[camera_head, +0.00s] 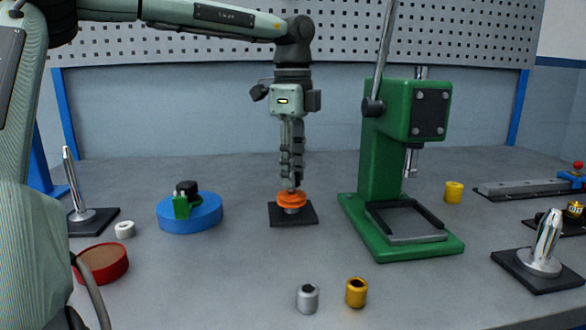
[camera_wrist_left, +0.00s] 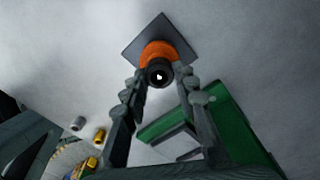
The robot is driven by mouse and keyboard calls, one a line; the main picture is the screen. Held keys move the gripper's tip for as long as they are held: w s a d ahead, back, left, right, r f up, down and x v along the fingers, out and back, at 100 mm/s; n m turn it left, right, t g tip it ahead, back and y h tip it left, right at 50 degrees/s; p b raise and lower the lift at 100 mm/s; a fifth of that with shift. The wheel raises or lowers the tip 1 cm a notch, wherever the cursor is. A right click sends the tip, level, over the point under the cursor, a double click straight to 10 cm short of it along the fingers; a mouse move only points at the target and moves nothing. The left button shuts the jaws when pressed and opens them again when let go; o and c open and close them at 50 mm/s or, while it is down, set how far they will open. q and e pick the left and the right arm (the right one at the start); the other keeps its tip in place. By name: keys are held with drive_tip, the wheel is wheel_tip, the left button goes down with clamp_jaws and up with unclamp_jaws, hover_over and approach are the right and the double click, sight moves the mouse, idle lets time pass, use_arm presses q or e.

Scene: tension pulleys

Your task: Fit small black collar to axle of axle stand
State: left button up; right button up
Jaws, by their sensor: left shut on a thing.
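My left gripper (camera_head: 292,188) points straight down over the axle stand, with its fingers shut on the small black collar (camera_wrist_left: 159,66). In the left wrist view the collar is a dark ring between the fingertips (camera_wrist_left: 160,86), and a bright spot, like the axle tip (camera_wrist_left: 159,77), shows in its hole. The axle stand has a flat black square base (camera_head: 308,217) and carries an orange pulley (camera_head: 291,201) just below the fingertips. The fingers hide the collar in the head view. I cannot tell how far the collar is around the axle. My right gripper is not in view.
A green press (camera_head: 380,150) stands close on the right. A blue round holder (camera_head: 190,222) with green and black parts is on the left, near a red round tray (camera_head: 103,262). Silver (camera_head: 307,299) and yellow (camera_head: 355,293) collars stand in front. Another stand (camera_head: 541,262) is at right.

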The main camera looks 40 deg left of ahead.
use_arm(q)
drive_tip(key=shift+f, duration=0.2)
drive_tip(key=shift+f+b, duration=0.6)
drive_tip(key=shift+f, duration=0.05)
drive_tip(key=shift+s+f, duration=0.1)
drive_tip(key=shift+f, duration=0.2)
drive_tip(key=shift+c, duration=1.2)
drive_tip(key=o, duration=1.1)
drive_tip(key=shift+o, duration=0.2)
drive_tip(key=shift+r, duration=0.15)
wheel_tip(320, 180, up, 12)
